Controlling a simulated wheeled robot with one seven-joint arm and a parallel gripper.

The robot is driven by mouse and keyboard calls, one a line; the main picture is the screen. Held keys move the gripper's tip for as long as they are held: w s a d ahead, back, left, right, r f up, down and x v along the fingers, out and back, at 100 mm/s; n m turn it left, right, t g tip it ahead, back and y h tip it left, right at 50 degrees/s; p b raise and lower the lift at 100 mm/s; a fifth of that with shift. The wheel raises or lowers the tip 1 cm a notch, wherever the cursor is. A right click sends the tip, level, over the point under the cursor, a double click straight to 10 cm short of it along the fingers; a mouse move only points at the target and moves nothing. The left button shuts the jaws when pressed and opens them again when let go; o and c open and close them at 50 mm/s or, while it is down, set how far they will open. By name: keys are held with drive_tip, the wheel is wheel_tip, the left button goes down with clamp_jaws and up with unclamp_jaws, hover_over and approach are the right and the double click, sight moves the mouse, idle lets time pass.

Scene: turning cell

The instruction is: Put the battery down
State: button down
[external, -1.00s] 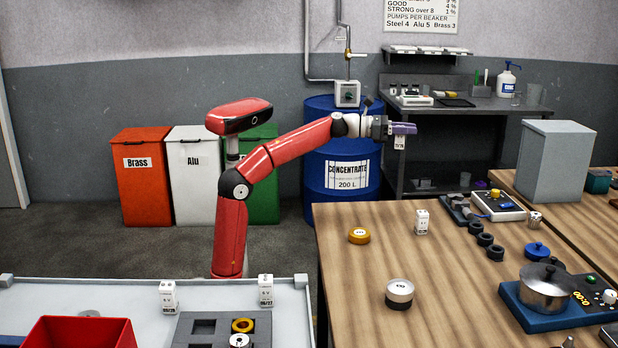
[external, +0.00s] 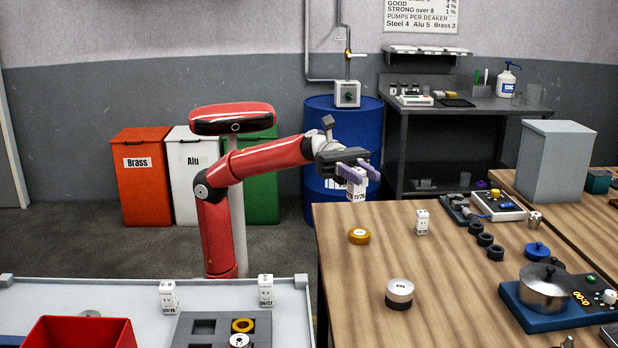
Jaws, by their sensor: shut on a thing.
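My gripper (external: 358,172) is shut on a white block-shaped battery (external: 356,189) with dark printing on its side. It holds the battery upright, in the air near the far left corner of the wooden table (external: 345,290). A similar white battery (external: 422,222) stands upright on that table, right of my gripper. Two more like it, a left one (external: 168,297) and a right one (external: 266,291), stand on the light bench at the front left. The underside of the held battery is not visible.
A brass-coloured ring (external: 359,236) and a silver-white round part (external: 399,293) are on the wooden table. Dark rings (external: 485,239), a blue lid (external: 537,250) and a pot (external: 546,287) stand farther right. The table's left part is mostly clear.

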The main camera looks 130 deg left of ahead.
drive_tip(key=s+d+m+g+h, duration=0.2)
drive_tip(key=s+d+h, duration=0.1)
drive_tip(key=d, duration=0.4)
drive_tip(key=s+d+m+g+h, duration=0.2)
drive_tip(key=d, duration=0.5)
drive_tip(key=m+g+h, duration=0.4)
drive_tip(key=m+g, duration=0.1)
drive_tip(key=g, duration=0.1)
hover_over(216, 309)
wheel_tip(216, 309, down, 15)
drive_tip(key=shift+f+b, duration=0.65)
drive_tip(key=shift+f, duration=1.75)
drive_tip(key=shift+f, duration=0.2)
drive_tip(key=c, duration=1.1)
unclamp_jaws()
drive_tip(key=shift+r, duration=0.1)
